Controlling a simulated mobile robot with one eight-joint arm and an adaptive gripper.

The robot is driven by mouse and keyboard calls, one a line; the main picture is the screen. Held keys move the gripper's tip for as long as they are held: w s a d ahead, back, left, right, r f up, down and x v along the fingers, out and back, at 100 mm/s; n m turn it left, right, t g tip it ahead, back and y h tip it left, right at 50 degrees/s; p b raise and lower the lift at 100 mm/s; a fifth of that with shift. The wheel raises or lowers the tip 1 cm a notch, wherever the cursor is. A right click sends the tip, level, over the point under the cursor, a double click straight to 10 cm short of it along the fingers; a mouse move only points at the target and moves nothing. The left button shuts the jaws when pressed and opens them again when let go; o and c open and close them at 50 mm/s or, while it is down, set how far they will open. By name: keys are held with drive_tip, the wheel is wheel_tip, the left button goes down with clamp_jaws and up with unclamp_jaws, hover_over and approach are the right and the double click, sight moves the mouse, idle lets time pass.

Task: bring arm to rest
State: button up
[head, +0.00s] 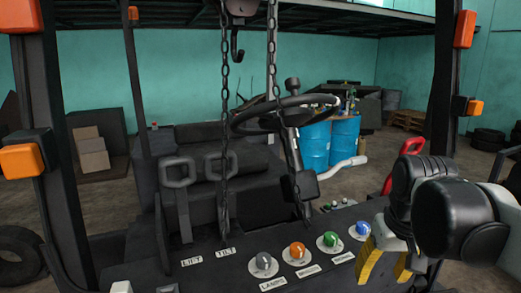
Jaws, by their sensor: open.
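My arm reaches in from the right side of the head view, its dark rounded links bent near the right end of the forklift's dark control panel (225,262). My gripper (384,272) points down beside the blue knob (360,230). Its two yellow-and-black fingers are apart, and I see nothing held between them. The fingertips are low in the picture; I cannot tell whether they touch anything. The arm's links hide part of what lies behind them.
The panel has grey, orange and green knobs (330,241) and LIFT and TILT levers (179,190). Chains (225,120) hang in front of the steering wheel (285,112). A dark post (443,80) stands behind my arm. Blue drums (330,143) are farther back.

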drive_tip(key=s+a+f+t+b, duration=0.2)
drive_tip(key=s+f+b, duration=0.1)
drive_tip(key=f+b, duration=0.5)
drive_tip(key=s+a+f+t+b, duration=0.2)
drive_tip(key=f+b, duration=0.6)
drive_tip(key=f, duration=0.7)
drive_tip(key=shift+s+a+n+t, duration=0.3)
drive_tip(key=shift+s+a+t, duration=0.1)
drive_tip(key=shift+s+a, duration=0.5)
drive_tip(key=shift+s, duration=0.1)
